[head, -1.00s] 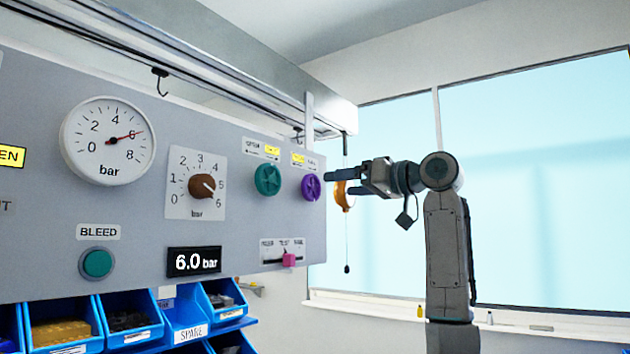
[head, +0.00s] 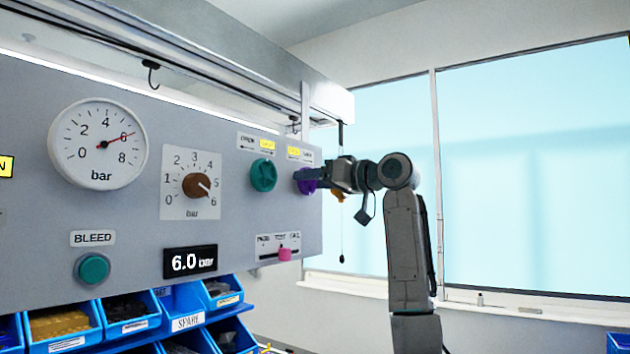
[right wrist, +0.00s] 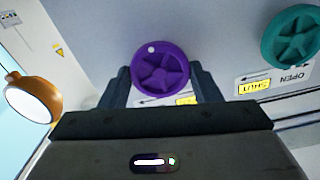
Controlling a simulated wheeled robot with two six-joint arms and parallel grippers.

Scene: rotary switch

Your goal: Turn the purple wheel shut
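The purple wheel (head: 306,187) is a round spoked knob at the right end of the grey panel, partly covered by my right gripper in the head view. In the right wrist view the purple wheel (right wrist: 160,68) shows face-on, with a pale dot on its upper left rim. My right gripper (head: 304,180) is open, its fingers at the left and right sides of the wheel; the right wrist view shows the gripper (right wrist: 160,75) with small gaps beside the rim. Whether the fingers touch it is unclear. The wheel's label (right wrist: 185,100) is mostly hidden. My left gripper is out of view.
A teal wheel (head: 263,175) sits left of the purple one, under its own label. A pink-knobbed slider (head: 285,253) is below. An orange round thing (right wrist: 35,98) hangs near the panel's end.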

